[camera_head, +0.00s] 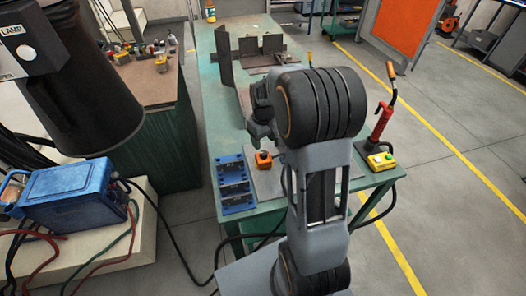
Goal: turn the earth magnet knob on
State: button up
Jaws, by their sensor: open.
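The earth magnet (264,163) is a small orange block with a dark knob on its top. It sits on a grey plate near the front of the green table (225,118). My gripper (259,136) is at the end of my arm, above and slightly behind the magnet in the picture. It appears apart from the knob and holds nothing that I can see. The gripper is small and dark here, and my arm hides part of it. The knob's exact setting is too small to tell.
A blue slotted block (234,184) stands left of the magnet. A red torch (380,125) and a yellow button box (382,161) are at the table's right edge. Brown steel plates (226,62) stand farther back. A blue welder (78,198) is at left.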

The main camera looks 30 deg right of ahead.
aim_at(264, 152)
jog(key=shift+f, duration=3.1)
jog(key=c, duration=0.9)
jog(key=shift+c, duration=0.2)
